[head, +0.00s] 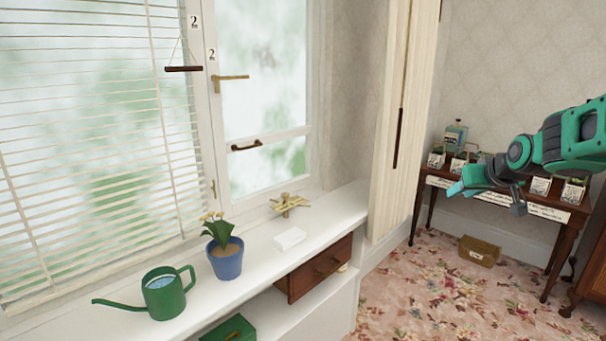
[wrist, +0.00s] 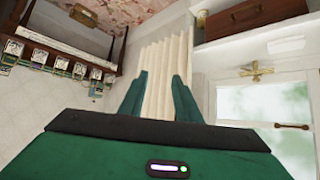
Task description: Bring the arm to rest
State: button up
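My green arm reaches in from the right edge of the head view. My gripper (head: 487,182) is in the air in front of the side table. In the wrist view my gripper (wrist: 158,82) shows two green fingers standing apart, with nothing between them. The cream folded shutter or curtain (wrist: 170,60) shows behind the gap, at a distance. The gripper touches nothing that I can see.
A white sill (head: 262,248) runs under the window with a green watering can (head: 164,296), a blue flowerpot (head: 227,262) and a brass object (head: 289,204). A drawer (head: 320,268) below stands open. A wooden table (head: 500,197) with cards stands right, beside a box (head: 479,251) on the floor.

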jog(key=s+f+m+g, duration=0.2)
jog(key=s+f+g, duration=0.1)
jog(key=s, duration=1.1)
jog(key=s+a+f+m+g, duration=0.1)
jog(key=s+f+m+g, duration=0.1)
jog(key=s, duration=1.2)
jog(key=s+f+m+g, duration=0.1)
jog(key=s+f+g, duration=0.4)
jog(key=s, duration=0.9)
jog(key=shift+a+f+m+y, duration=0.3)
jog(key=shift+a+f+m, duration=0.1)
jog(key=shift+f, duration=0.45)
jog(key=shift+w+f, duration=0.25)
jog(key=shift+w, duration=0.35)
